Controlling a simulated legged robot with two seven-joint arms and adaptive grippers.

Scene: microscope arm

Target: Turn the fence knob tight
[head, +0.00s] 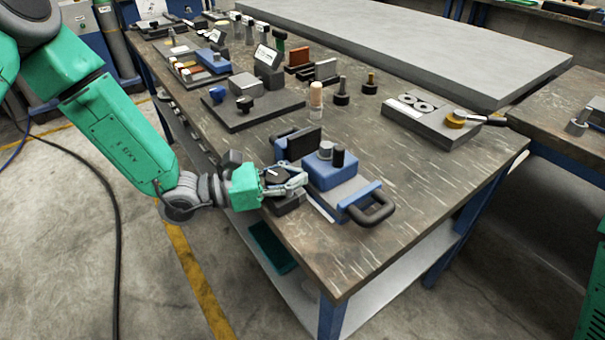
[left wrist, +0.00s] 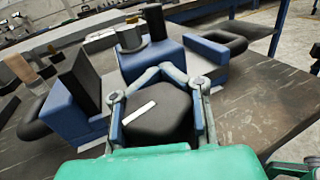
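The fence knob is a dark, chunky knob with a white line on its top; it fills the middle of the left wrist view (left wrist: 158,118). In the head view the knob (head: 275,174) is partly covered by my fingers. My left gripper (head: 298,182) is at the knob, near the table's front edge. In the left wrist view its two fingers (left wrist: 160,73) pass on either side of the knob, and their tips bend inward beyond it. The knob sits beside a blue and grey fixture (head: 328,172) with a dark handle.
A dark upright plate (head: 303,142) stands just behind the knob. A looped black handle (head: 372,209) sticks out at the fixture's right. A grey block with rings (head: 420,112) lies farther right. Several other fixtures stand at the back left. The table's right front is clear.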

